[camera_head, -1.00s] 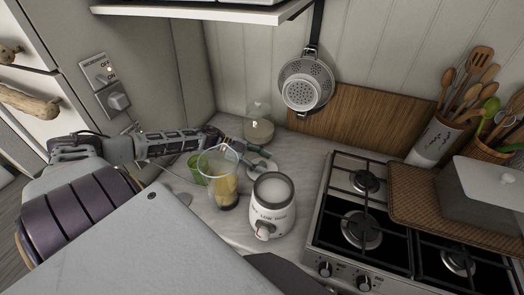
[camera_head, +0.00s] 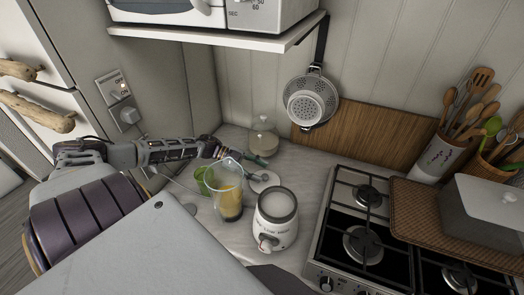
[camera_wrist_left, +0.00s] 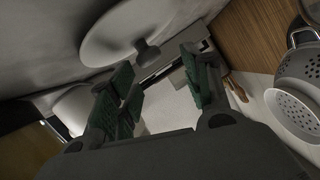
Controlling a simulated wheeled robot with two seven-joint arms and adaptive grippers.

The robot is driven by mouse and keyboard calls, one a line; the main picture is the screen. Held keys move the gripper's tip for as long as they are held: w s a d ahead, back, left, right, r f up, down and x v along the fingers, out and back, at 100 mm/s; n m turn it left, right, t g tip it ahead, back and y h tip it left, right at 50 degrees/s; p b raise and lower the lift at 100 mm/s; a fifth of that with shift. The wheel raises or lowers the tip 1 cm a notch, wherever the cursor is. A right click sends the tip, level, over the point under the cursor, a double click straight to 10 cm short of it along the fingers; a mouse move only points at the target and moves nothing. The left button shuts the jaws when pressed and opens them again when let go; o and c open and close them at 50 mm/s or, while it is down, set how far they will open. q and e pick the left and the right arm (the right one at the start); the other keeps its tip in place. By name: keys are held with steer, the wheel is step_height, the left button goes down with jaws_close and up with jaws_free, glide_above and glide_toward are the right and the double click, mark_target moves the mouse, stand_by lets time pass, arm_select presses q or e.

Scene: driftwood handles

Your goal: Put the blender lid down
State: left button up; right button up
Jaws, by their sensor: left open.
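The blender lid (camera_head: 264,181), a pale disc with a small knob, lies on the counter behind the blender base, partly hidden by my left gripper. It also shows in the left wrist view (camera_wrist_left: 112,35), off to one side of the fingers. My left gripper (camera_head: 246,164) is open, its green-padded fingers apart and empty, close by the lid. The blender jug (camera_head: 229,198), with yellow contents, stands left of the white blender base (camera_head: 275,222). My right gripper is not in view.
A green cup (camera_head: 203,180) stands left of the jug, and a glass jar (camera_head: 264,138) behind the gripper. The gas hob (camera_head: 362,240) is at the right. A colander (camera_head: 311,100) hangs on the wall. A shelf (camera_head: 215,38) overhangs the back left.

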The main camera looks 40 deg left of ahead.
arm_select(q)
steer(key=shift+p+v, duration=0.55)
steer(key=shift+v, duration=0.3)
steer(key=shift+p+v, duration=0.3)
steer(key=shift+v, duration=0.9)
